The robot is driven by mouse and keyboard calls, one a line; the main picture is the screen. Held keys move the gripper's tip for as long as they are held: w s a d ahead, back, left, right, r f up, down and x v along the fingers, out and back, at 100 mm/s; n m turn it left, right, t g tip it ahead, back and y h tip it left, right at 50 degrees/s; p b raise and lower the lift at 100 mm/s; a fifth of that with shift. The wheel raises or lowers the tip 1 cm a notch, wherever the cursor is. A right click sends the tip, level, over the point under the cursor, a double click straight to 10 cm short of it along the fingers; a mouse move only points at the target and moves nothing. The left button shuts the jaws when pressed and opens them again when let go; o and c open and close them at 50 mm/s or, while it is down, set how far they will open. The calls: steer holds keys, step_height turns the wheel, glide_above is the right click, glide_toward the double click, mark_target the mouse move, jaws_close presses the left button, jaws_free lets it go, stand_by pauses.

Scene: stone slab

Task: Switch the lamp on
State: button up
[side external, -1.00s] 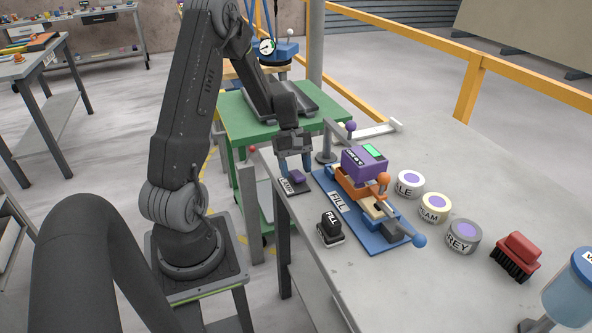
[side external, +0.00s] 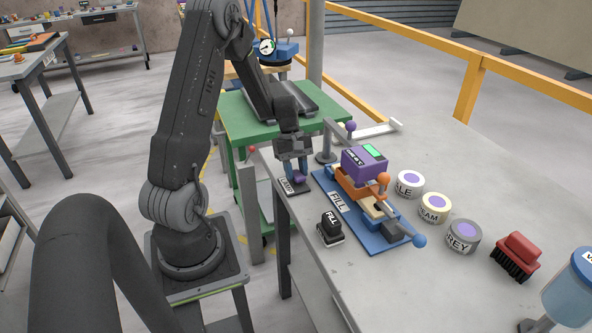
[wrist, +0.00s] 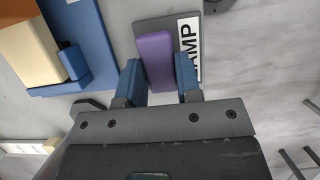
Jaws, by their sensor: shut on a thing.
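The lamp switch is a purple handle (wrist: 156,60) on a dark grey plate (wrist: 151,24) with a white label, partly covered, ending in "AMP". In the side view the purple handle (side external: 299,180) sits near the bench's left edge, with the label plate (side external: 286,187) beside it. My gripper (side external: 293,174) points down over it. In the wrist view my gripper (wrist: 158,70) has its two blue fingers on either side of the handle, shut on it. No lamp bulb or glow can be made out.
Right of the switch is a blue FILL base (side external: 347,215) carrying an orange and purple fixture (side external: 364,166) with levers. A black FILL block (side external: 330,228) stands in front. Several labelled tins (side external: 436,207) and a red brush (side external: 517,255) are farther right. A green cart (side external: 235,110) stands behind.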

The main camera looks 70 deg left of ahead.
mark_target(299, 176)
steer(key=shift+d+r+y, duration=0.1)
steer(key=shift+d+y, duration=0.2)
steer(key=shift+y, duration=0.9)
steer(key=shift+d+y, duration=0.2)
steer(key=shift+y, duration=1.2)
steer(key=o, duration=0.9)
steer(key=r, duration=0.9)
steer(key=d+r, duration=0.1)
steer(key=r, duration=0.3)
steer(key=shift+r, duration=0.4)
